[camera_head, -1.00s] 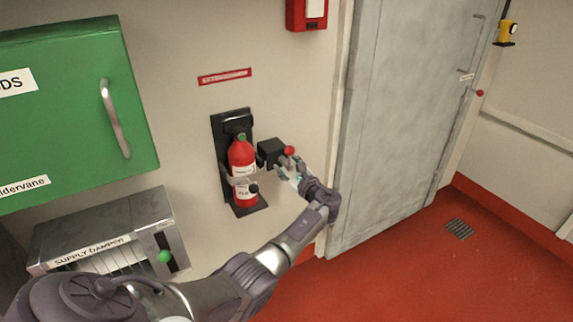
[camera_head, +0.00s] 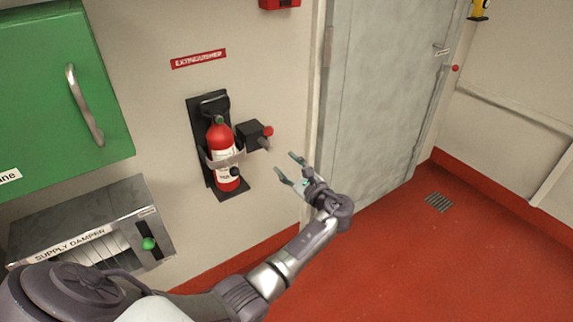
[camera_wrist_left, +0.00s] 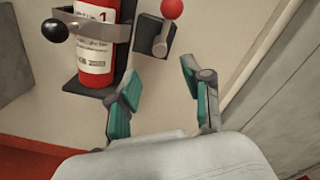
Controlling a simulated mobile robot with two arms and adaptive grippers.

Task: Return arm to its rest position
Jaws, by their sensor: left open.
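My left gripper (camera_head: 291,167) is open and empty, held in the air to the right of and a little below the wall extinguisher. Its two teal-padded fingers also show spread apart in the left wrist view (camera_wrist_left: 160,90). The red extinguisher (camera_head: 220,145) stands upright in its black wall bracket, with a strap around it; its lower part shows in the left wrist view (camera_wrist_left: 97,45). A black box with a red-knobbed lever (camera_head: 251,135) is on the wall beside it, apart from the fingers. My right gripper is in neither view.
A green cabinet (camera_head: 45,110) and a supply damper box (camera_head: 85,235) with a green knob are on the wall at left. A grey door (camera_head: 385,100) stands behind the gripper to the right. The red floor (camera_head: 400,260) at lower right is clear.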

